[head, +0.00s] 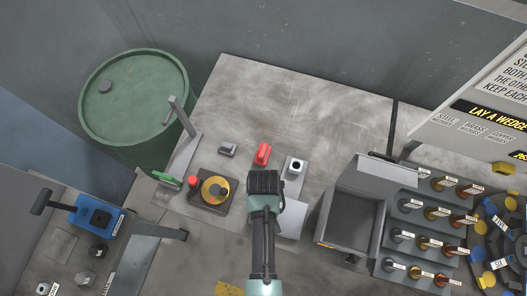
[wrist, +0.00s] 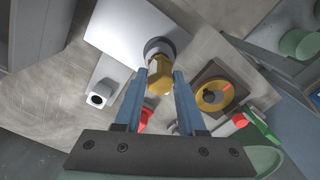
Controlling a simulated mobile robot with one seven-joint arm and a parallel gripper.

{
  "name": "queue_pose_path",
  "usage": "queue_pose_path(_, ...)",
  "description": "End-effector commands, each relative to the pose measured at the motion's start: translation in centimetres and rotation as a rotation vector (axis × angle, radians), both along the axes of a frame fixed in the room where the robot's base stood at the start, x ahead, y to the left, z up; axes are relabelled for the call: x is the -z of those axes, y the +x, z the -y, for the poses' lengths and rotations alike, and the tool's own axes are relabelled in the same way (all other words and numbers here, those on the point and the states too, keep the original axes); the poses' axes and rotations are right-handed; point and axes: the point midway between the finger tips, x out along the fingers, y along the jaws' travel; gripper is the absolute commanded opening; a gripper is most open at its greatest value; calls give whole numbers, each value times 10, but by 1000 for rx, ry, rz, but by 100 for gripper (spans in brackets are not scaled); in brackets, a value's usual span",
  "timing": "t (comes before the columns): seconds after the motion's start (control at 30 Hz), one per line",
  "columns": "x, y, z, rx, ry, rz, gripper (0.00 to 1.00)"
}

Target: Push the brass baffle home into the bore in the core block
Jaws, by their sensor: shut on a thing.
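My gripper (wrist: 159,72) is shut on a yellow brass piece with a faceted end, the brass baffle (wrist: 159,80), held between its two blue fingers. A dark grey round part (wrist: 158,47) shows directly beyond the brass, at the corner of a pale flat plate (wrist: 120,30). I cannot tell if that round part touches the baffle or how deep the baffle sits. In the head view my gripper (head: 265,184) hides the baffle. A small white block (head: 295,166) with a dark opening stands to its right and also shows in the wrist view (wrist: 103,90); I cannot tell if it is the core block.
A yellow disc (head: 215,190) on a dark base lies left of my gripper. A red part (head: 262,153) and a small grey part (head: 228,149) lie behind it. An open grey bin (head: 330,230) and racks of labelled pegs stand right. The table's back (head: 310,105) is clear.

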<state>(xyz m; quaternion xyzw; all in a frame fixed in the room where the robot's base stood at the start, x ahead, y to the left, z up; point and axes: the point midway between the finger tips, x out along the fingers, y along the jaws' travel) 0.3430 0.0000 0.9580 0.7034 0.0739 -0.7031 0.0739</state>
Motion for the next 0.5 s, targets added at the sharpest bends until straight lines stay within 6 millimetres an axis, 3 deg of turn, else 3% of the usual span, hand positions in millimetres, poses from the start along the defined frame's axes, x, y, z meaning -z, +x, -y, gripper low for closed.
queue_pose_path(0.5,13,1,0,0,0,1,0)
